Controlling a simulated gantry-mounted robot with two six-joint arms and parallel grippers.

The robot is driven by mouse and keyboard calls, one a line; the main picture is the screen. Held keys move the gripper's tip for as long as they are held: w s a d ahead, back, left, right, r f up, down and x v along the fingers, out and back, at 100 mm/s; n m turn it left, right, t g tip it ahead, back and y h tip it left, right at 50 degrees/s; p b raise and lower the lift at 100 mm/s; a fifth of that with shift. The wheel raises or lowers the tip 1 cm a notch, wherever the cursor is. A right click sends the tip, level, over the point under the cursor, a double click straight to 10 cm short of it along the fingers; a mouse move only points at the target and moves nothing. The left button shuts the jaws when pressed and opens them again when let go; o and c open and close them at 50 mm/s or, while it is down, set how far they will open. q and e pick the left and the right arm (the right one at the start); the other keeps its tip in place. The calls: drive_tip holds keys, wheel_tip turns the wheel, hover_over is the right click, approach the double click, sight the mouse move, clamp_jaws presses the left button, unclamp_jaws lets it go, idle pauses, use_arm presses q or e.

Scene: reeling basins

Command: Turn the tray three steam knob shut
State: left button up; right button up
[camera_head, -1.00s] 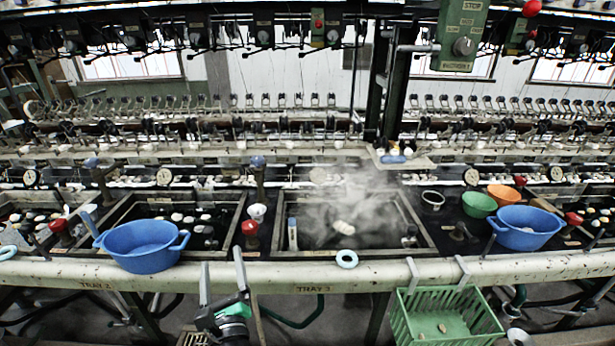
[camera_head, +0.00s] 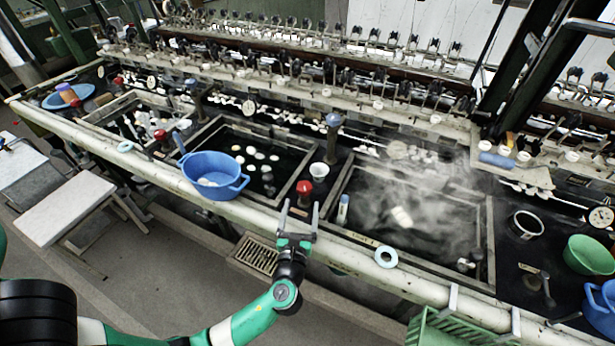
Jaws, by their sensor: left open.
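The steaming basin (camera_head: 352,233), tray three, stands right of centre with vapour over its dark water and a pale clump in it. A red knob (camera_head: 304,188) stands upright on the black strip at its left edge. A small dark valve (camera_head: 466,264) sits at its front right corner. My left gripper (camera_head: 299,215) is open and empty, its fingers pointing up at the front rail. In the picture its fingertips are just below the red knob, one to each side; whether they touch it I cannot tell. My right gripper is not in view.
A blue tub (camera_head: 213,178) is left of the gripper, and a white cup (camera_head: 318,170) is behind the red knob. A pale blue ring (camera_head: 386,257) lies on the front rail (camera_head: 335,245). A green basket (camera_head: 455,330) hangs at right.

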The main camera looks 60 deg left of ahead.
sight(309, 183)
use_arm(q)
drive_tip(key=b+x, duration=0.2)
drive_tip(key=x, duration=0.8)
drive_tip(key=shift+s+b, duration=0.1)
drive_tip(key=shift+b, duration=0.2)
drive_tip(key=shift+w+a, duration=0.3)
drive_tip(key=shift+a, duration=0.15)
clamp_jaws()
drive_tip(key=shift+r+t+p, duration=0.15)
drive_tip(key=shift+t+p, duration=0.15)
drive_tip(key=shift+p, duration=0.2)
drive_tip(key=m+t+h+p, duration=0.2)
drive_tip(key=p, duration=0.1)
drive_tip(key=shift+w+d+r+m+t+h, duration=0.1)
drive_tip(key=shift+w+d+m+t+h, duration=0.1)
drive_tip(key=shift+m+t+h, duration=0.2)
drive_tip(key=shift+w+d+m+t+h+p, duration=0.1)
drive_tip(key=shift+m+t+h+p, duration=0.4)
drive_tip(key=shift+h, duration=0.1)
drive_tip(key=shift+w+d+m+t+h+p, duration=0.1)
drive_tip(key=shift+d+m+t+h+p, duration=0.05)
drive_tip(key=shift+m+t+h+p, duration=0.35)
drive_tip(key=shift+w+d+f+m+t+h+p, duration=0.1)
drive_tip(key=shift+d+m+t+h+p, duration=0.1)
drive_tip(key=shift+m+t+h, duration=0.4)
drive_tip(key=shift+w+d+f+m+t+h+p, duration=0.15)
drive_tip(key=shift+m+h, duration=0.25)
drive_tip(key=shift+h, duration=0.5)
